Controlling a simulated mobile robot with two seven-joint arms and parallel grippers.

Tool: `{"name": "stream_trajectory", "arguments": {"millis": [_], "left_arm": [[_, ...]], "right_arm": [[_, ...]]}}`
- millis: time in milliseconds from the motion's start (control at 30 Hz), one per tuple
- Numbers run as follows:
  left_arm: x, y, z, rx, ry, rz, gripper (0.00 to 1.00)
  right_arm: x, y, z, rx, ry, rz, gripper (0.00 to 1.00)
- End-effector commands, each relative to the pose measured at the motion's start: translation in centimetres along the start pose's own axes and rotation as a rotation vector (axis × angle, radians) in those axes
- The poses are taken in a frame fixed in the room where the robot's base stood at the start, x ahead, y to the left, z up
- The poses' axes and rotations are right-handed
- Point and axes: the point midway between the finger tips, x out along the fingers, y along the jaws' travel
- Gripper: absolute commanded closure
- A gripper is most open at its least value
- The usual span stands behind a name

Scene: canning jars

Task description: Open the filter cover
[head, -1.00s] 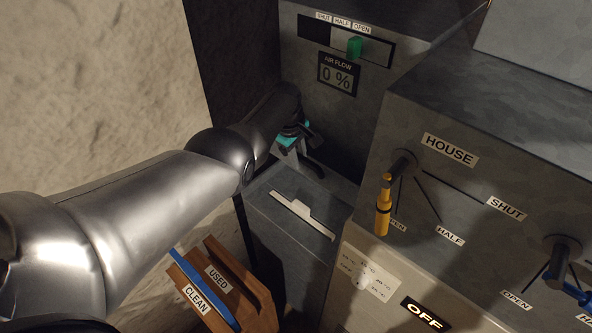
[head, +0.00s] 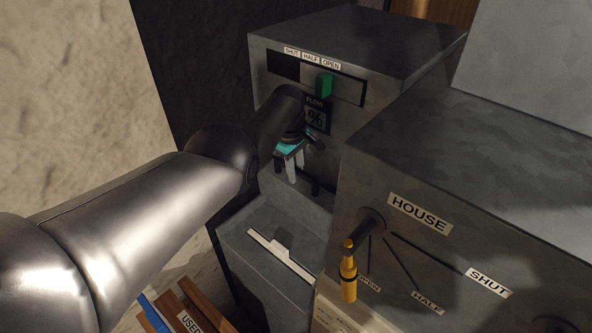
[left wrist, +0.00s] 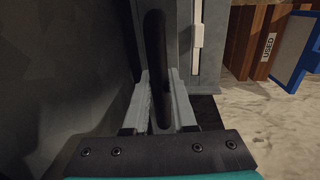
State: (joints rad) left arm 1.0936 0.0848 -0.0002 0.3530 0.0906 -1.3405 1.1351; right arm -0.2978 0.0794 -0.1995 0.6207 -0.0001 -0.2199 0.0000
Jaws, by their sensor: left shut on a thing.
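My left gripper (head: 297,170) reaches in from the left, in front of the grey cabinet's front and above the lower grey box. In the left wrist view its two grey fingers (left wrist: 160,105) lie on either side of a long dark handle bar (left wrist: 157,60) and are shut on it. Part of a dark handle also shows beside the fingers in the head view (head: 315,186). I cannot tell where the filter cover's edges are. A white tabbed strip (head: 281,254) lies in the top of the lower box; it also shows in the left wrist view (left wrist: 198,24). My right gripper is out of view.
A wooden rack (head: 205,312) labelled USED stands at the lower left, with a blue-edged piece (left wrist: 299,50). A yellow lever (head: 349,272) sticks out under the HOUSE label. A green slider (head: 324,85) sits above the partly hidden air flow display (head: 316,117).

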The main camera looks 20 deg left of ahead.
Motion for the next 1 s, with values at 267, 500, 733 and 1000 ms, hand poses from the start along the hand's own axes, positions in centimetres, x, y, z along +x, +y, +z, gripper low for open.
{"name": "stream_trajectory", "arguments": {"millis": [267, 500, 733, 1000], "left_arm": [[-0.2, 0.2, 0.1, 0.000, -0.002, 0.006, 0.73], [-0.1, 0.1, 0.0, 0.000, -0.001, 0.003, 0.46], [-0.1, 0.1, 0.0, 0.000, 0.000, 0.002, 0.45], [-1.6, 0.1, -0.1, -0.001, 0.001, 0.003, 0.45]], "right_arm": [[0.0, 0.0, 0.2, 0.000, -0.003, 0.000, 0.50], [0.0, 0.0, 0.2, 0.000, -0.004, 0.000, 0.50], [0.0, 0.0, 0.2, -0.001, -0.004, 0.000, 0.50], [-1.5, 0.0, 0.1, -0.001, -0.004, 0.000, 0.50]]}}
